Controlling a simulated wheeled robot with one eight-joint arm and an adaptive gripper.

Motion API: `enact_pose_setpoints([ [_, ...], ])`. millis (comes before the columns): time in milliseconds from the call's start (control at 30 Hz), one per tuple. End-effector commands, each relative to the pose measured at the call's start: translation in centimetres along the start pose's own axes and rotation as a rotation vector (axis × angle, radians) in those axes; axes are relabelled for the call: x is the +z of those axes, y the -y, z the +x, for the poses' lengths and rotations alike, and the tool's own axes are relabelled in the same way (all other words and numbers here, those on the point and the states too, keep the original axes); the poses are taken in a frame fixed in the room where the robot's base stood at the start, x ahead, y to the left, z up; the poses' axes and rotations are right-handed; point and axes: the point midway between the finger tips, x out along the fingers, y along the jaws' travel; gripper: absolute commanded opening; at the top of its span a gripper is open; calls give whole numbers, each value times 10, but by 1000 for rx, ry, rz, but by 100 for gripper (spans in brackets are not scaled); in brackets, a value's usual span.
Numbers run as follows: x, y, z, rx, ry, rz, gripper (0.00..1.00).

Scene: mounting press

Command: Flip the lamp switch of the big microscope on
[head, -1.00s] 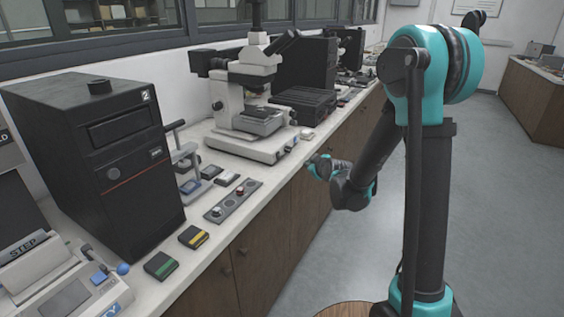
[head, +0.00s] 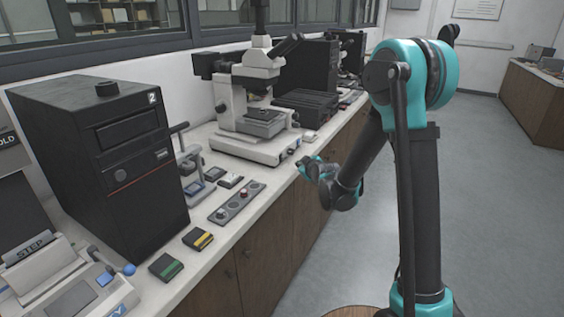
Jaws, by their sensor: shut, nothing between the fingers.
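The big microscope (head: 226,107) stands on the bench, with a white stand, dark eyepieces and a broad white base (head: 245,149). Small dark controls (head: 284,155) show on the base's front edge; I cannot tell which of them is the lamp switch or how it is set. My gripper (head: 304,168) is shut and empty. It hangs at the bench's front edge, just right of and slightly below the microscope base in the picture. It looks close to the base's front side but apart from it. The fingertips are small and partly hidden by the gripper's own body.
A black tower unit (head: 130,165) stands on the bench at left. Black boxes (head: 305,103) stand behind the microscope. The floor at right is clear.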

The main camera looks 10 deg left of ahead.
Motion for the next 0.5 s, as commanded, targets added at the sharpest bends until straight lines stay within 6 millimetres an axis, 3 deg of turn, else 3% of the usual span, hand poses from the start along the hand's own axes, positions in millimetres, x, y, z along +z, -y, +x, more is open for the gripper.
enact_pose_setpoints([
  [300, -19, 19, 26, 0, -1, -2, 0],
  [500, -24, 24, 32, 0, -1, -1, 0],
])
